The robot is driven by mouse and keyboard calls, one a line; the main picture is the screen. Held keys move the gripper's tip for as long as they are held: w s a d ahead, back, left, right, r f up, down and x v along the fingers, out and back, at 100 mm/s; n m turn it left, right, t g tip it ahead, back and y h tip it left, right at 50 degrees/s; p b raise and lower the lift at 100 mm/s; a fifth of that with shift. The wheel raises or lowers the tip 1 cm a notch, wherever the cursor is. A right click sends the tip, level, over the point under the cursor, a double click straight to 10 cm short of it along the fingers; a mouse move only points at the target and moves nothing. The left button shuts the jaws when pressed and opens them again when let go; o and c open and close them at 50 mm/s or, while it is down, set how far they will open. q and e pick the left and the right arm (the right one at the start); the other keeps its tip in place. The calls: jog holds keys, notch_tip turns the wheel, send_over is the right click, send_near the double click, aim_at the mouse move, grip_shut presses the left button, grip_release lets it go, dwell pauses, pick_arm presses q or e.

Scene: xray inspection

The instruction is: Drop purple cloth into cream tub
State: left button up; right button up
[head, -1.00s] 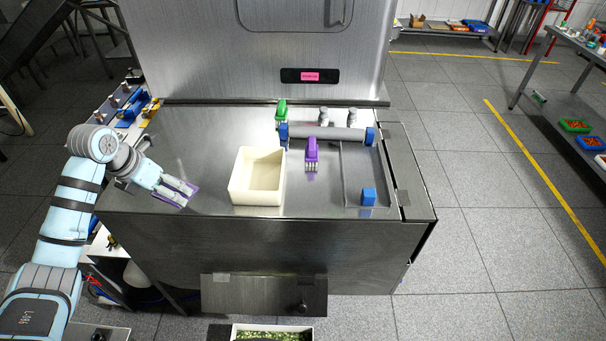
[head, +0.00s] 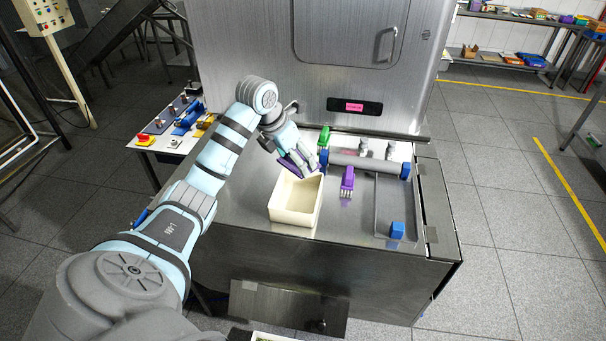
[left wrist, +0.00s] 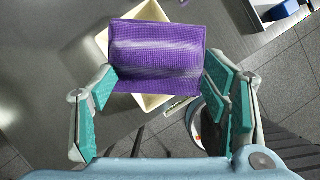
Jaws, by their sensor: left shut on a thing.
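The purple cloth (head: 288,168) is in my left gripper (head: 303,168), at the back left rim of the cream tub in the head view. The left wrist view shows the cloth (left wrist: 155,50) spread between the two teal-padded fingers (left wrist: 158,85), which are shut on it. The open cream tub (head: 292,217) stands on the steel table. In the left wrist view the tub (left wrist: 150,12) lies behind the cloth, which hides most of it. The cloth is held up, apart from the tub's floor. My right gripper is out of view.
A roller with blue ends (head: 365,163) lies behind to the right, and a blue block (head: 397,230) sits at the right. A steel machine (head: 320,75) stands at the back.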

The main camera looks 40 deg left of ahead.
pick_arm(q)
notch_tip(320, 180, down, 6)
jog(key=b, duration=0.5)
jog(key=shift+f, duration=0.2)
jog(key=shift+r, duration=0.1)
jog(key=o, duration=1.2)
jog(key=v, duration=0.7)
jog(key=shift+s+a+r, duration=0.1)
jog(key=shift+r, duration=0.2)
